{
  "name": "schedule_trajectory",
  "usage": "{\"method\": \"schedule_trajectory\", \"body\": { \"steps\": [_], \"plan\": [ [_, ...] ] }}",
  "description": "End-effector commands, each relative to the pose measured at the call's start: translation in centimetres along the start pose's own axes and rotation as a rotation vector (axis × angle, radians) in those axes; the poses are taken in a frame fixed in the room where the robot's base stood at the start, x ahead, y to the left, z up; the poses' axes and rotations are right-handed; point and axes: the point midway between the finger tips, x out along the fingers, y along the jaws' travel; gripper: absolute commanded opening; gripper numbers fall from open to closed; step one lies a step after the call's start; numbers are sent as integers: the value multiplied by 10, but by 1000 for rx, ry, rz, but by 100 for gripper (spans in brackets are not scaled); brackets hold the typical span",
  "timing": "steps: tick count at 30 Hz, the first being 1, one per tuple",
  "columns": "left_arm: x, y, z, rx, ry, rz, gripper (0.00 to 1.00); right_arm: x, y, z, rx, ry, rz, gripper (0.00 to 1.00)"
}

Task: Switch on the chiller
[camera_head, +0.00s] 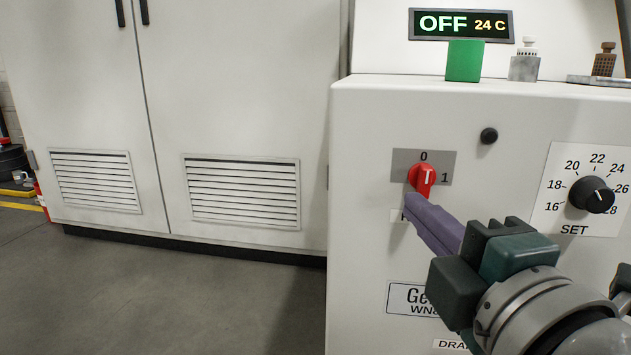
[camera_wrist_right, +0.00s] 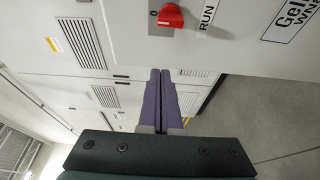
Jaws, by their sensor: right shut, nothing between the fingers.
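The chiller (camera_head: 360,160) is a white cabinet at the right of the head view. Its display (camera_head: 460,24) reads OFF 24 C. A red rotary switch (camera_head: 421,180) sits on a grey plate marked 0 and 1, with its white mark pointing roughly up toward 0. The switch (camera_wrist_right: 170,16) also shows at the top of the right wrist view. My right gripper (camera_head: 410,203) has its purple fingers together and empty, tips just below the switch. In the wrist view the fingertips (camera_wrist_right: 160,72) appear apart from the switch; contact is unclear. My left gripper is out of view.
A black temperature dial (camera_head: 591,195) marked SET is right of the switch. A small black knob (camera_head: 489,135) is above and between them. A green block (camera_head: 464,60) stands on the chiller's ledge. A tall white cabinet (camera_head: 235,90) stands left, with bare floor (camera_head: 180,300) before it.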

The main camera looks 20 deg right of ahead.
Motion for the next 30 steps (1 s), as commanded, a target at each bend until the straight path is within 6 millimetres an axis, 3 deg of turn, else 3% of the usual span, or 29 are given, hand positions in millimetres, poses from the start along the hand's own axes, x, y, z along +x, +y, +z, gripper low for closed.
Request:
{"method": "schedule_trajectory", "body": {
  "steps": [5, 19, 24, 30],
  "plan": [
    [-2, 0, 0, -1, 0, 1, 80, 16, 2, 0, -1, 0, 4, 0],
    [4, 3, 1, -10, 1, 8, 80, 103, 0, 1, 0, -3, 2, 0],
    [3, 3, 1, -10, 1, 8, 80, 91, -1, 24, -3, -1, -2, 0],
    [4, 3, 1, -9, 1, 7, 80, 86, -1, 37, -1, -1, -2, 0]
  ]
}}
